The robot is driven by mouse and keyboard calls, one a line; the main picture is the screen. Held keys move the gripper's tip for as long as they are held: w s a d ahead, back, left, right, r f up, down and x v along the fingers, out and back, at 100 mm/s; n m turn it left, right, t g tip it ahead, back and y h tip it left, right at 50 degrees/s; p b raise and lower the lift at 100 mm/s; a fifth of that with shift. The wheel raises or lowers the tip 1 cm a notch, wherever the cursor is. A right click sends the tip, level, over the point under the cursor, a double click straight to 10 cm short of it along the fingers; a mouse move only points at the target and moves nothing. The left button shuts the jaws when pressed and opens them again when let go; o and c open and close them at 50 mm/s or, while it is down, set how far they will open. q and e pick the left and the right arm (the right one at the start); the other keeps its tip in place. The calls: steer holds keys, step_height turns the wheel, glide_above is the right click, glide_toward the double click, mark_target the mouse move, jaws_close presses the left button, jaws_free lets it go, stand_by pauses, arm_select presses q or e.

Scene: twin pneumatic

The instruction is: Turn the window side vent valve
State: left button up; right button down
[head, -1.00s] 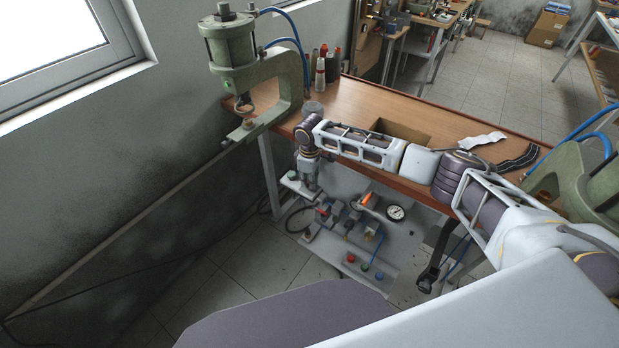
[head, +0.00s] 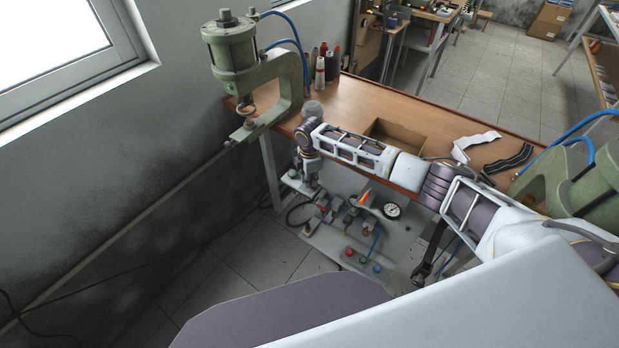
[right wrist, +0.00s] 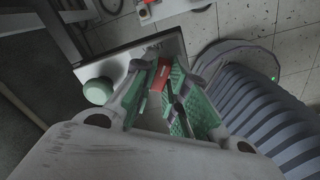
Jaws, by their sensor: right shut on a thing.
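My right arm reaches across the bench front from the right. Its gripper (head: 309,180) points down at the left end of the white pneumatic panel, under the bench edge. In the right wrist view its green-padded fingers (right wrist: 168,98) are closed around a red valve handle (right wrist: 157,77). The handle stands at a grey plate with a dark, partly hidden label. A round green knob (right wrist: 98,91) sits to the left on that plate. The valve body is mostly hidden by the fingers. My left gripper is not in view.
A green press (head: 232,55) stands at the bench's window end. A pressure gauge (head: 392,210), hoses and coloured buttons (head: 362,260) occupy the panel. Bottles (head: 321,70) and an open box (head: 390,134) are on the bench. A second press (head: 575,180) stands at right.

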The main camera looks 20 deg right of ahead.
steer(key=n+p, duration=0.1)
steer(key=n, duration=0.5)
steer(key=shift+n, duration=0.3)
stand_by(0.4)
steer(key=c, duration=1.4)
jaws_free()
steer(key=shift+c, duration=0.2)
step_height(320, 180, up, 12)
steer(key=shift+a, duration=0.1)
